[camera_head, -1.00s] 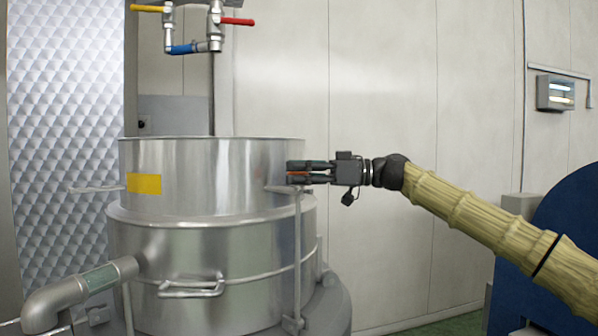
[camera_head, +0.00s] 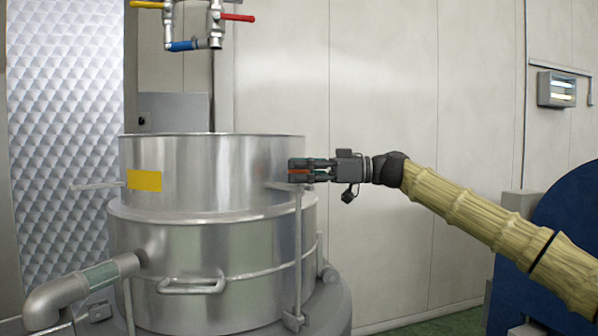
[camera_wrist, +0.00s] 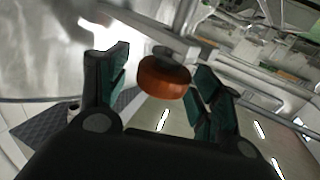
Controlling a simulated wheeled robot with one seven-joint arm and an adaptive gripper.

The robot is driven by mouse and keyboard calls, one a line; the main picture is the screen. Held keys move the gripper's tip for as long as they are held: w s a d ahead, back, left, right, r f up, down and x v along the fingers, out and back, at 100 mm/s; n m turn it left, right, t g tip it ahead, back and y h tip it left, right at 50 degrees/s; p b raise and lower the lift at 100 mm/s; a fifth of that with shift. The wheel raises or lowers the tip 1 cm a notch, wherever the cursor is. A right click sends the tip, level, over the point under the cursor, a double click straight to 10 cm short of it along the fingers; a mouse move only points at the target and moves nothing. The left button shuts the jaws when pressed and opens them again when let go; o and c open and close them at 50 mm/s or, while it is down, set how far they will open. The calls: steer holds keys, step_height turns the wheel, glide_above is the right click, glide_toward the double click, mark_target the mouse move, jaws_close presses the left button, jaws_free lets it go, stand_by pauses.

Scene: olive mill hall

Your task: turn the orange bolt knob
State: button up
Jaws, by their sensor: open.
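The orange bolt knob (camera_wrist: 163,77) shows in the wrist view between my open fingers, nearer the right finger, with room on the left side. It sits on the end of a grey metal fitting. In the head view only a small orange patch (camera_head: 298,172) shows, mostly hidden by my fingers. My gripper (camera_head: 299,170) reaches in from the right, level with the upper part of the steel vessel (camera_head: 215,170), at its right side. In the wrist view my gripper (camera_wrist: 155,85) has its two dark green-padded fingers spread on both sides of the knob.
A vertical rod (camera_head: 298,245) runs down the vessel's right side just below my gripper. A loop handle (camera_head: 192,287) and a pipe (camera_head: 85,285) project from the vessel. Valves with coloured levers (camera_head: 190,25) hang above.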

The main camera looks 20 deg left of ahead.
steer(key=shift+d, duration=0.1)
steer(key=v, duration=1.2)
